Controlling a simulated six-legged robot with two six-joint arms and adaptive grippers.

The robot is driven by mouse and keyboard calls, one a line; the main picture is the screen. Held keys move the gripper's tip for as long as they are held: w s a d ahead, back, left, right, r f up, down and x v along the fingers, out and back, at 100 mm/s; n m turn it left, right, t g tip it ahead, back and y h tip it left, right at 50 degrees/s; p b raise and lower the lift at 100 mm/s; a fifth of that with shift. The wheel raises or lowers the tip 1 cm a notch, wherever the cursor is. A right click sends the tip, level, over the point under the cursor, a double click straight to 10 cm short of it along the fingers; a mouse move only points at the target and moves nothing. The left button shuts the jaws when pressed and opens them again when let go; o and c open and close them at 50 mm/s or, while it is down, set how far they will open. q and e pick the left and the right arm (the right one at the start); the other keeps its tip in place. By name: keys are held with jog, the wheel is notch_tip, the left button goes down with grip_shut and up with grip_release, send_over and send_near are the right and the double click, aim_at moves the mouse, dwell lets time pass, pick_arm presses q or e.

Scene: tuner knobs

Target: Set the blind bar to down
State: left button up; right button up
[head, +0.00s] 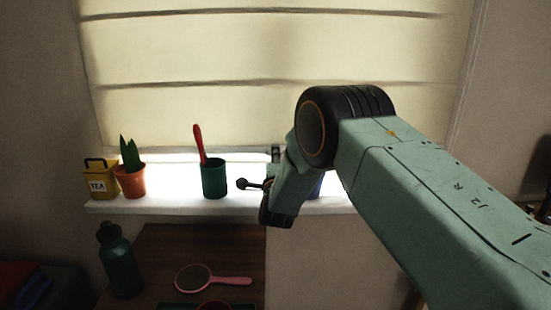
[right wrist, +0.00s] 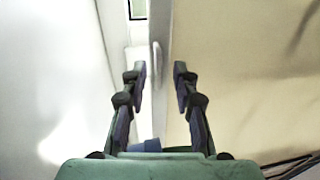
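The cream blind (head: 280,50) hangs in folds over the window in the head view. Its lower edge is just above the bright sill, and light shows beneath it. A small dark fitting (head: 275,153) is at this edge, beside my arm. My right gripper (head: 250,184) is in front of the sill, partly hidden by its own wrist. In the right wrist view the right gripper (right wrist: 161,80) is open, its two fingers apart. A pale narrow bar (right wrist: 157,65) shows beyond the gap; I cannot tell if it is the blind bar. My left gripper is not in view.
On the sill (head: 165,202) stand a yellow tea tin (head: 100,182), a potted plant (head: 131,178) and a green cup (head: 214,180) with a red-handled tool. A blue object (head: 317,187) is partly behind my arm. Below are a dark bottle (head: 119,262) and a pink mirror (head: 195,279).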

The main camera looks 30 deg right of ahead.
jog(key=v, duration=1.2)
